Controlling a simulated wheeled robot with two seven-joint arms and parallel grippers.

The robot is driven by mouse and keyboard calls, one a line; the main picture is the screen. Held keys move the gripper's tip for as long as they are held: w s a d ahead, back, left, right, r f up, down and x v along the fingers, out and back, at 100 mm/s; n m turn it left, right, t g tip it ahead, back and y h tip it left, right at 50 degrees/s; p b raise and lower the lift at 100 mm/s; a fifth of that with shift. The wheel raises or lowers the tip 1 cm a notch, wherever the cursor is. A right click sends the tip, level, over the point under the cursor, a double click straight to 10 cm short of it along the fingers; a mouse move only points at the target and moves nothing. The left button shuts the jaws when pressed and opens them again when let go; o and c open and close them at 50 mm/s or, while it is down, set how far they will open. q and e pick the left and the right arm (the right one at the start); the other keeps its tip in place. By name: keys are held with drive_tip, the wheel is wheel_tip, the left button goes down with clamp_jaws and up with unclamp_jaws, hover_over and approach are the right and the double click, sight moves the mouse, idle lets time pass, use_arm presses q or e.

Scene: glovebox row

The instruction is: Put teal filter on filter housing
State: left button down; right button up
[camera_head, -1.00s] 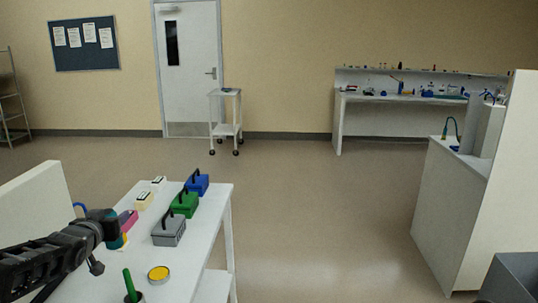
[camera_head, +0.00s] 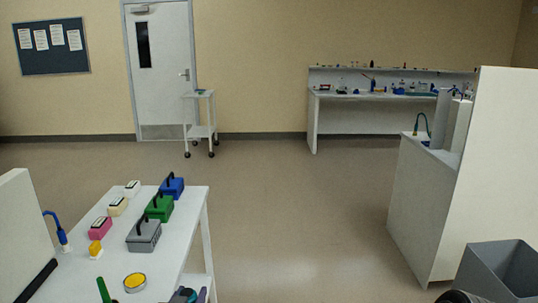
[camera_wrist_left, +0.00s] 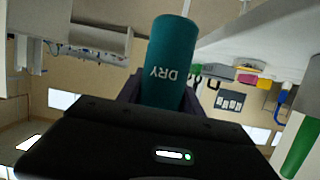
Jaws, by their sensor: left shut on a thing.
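The teal filter (camera_wrist_left: 170,62) is a teal cylinder marked DRY, seen close up in the left wrist view. My left gripper (camera_wrist_left: 160,98) is shut around its lower part, with dark fingers on both sides. The filter cannot be made out clearly there. I cannot identify the filter housing in either view. My right gripper is not recognisable in view.
The white table (camera_head: 190,225) at left carries grey (camera_head: 144,236), green (camera_head: 159,208) and blue (camera_head: 172,188) toolboxes and a yellow-topped round tin (camera_head: 134,281). A white bench with a tall panel (camera_head: 490,170) and a grey bin (camera_head: 500,270) stand at right. The middle floor is clear.

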sight(192, 294)
use_arm(q)
drive_tip(key=v, duration=0.2)
drive_tip(key=r+v, duration=0.1)
drive_tip(key=v, duration=0.1)
drive_tip(key=shift+s, duration=0.15)
idle(3.0)
